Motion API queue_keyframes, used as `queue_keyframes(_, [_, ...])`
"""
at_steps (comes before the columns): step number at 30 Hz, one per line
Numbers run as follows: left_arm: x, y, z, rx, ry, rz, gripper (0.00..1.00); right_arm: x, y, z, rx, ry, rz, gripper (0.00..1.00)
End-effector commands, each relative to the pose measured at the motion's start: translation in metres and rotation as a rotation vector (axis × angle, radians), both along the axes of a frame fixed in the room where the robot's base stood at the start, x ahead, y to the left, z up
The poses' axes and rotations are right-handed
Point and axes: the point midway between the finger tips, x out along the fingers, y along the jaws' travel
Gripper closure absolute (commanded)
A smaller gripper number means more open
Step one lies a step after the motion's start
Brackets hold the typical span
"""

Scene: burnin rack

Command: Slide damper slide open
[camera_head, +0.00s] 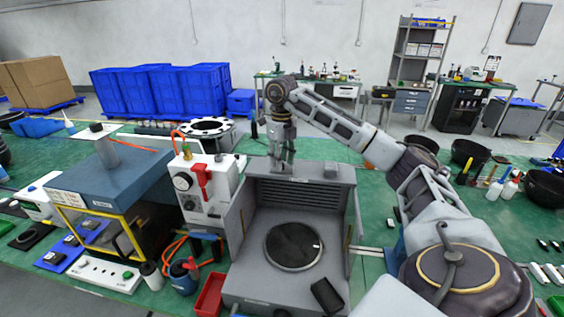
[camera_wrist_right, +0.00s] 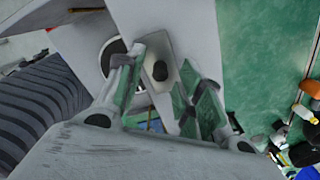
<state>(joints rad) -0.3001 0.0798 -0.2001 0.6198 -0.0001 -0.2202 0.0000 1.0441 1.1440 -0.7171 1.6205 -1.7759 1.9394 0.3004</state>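A grey metal hood (camera_head: 305,190) with a louvred back panel stands on the green bench in the head view. My right gripper (camera_head: 282,168) points down at the top of the hood, left of that knob. In the right wrist view the gripper (camera_wrist_right: 166,62) has its fingers apart. A pale plate with a dark oval spot (camera_wrist_right: 160,70) shows between and beyond them; contact cannot be told. My left gripper is out of view.
A control box (camera_head: 205,188) with a gauge and red lever stands left of the hood. A round dark plate (camera_head: 293,245) lies in its front opening, with a small black block (camera_head: 327,296) near the front edge. A red tray (camera_head: 211,296) lies at front left.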

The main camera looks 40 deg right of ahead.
Motion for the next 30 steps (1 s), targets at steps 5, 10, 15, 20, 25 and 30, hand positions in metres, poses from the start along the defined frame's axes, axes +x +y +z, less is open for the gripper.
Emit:
queue_keyframes(5, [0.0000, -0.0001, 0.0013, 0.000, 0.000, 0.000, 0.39, -0.0005, -0.0004, -0.0085, -0.001, 0.001, 0.000, 0.63])
queue_keyframes(10, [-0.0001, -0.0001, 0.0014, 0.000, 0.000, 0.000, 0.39, -0.0003, -0.0004, -0.0103, 0.000, 0.000, -0.001, 0.63])
queue_keyframes(15, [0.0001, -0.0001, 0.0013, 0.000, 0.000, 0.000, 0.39, -0.0004, -0.0004, -0.0103, -0.001, 0.000, -0.001, 0.63])
queue_keyframes(20, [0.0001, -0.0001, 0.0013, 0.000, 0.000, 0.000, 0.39, -0.0004, -0.0004, -0.0102, 0.000, 0.000, -0.001, 0.82])
queue_keyframes(25, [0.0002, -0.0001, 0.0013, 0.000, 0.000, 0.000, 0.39, -0.0004, -0.0004, -0.0101, 0.000, 0.000, -0.001, 1.00])
queue_keyframes(30, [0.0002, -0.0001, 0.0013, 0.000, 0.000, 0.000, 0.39, -0.0004, -0.0004, -0.0101, 0.000, 0.001, -0.001, 1.00])
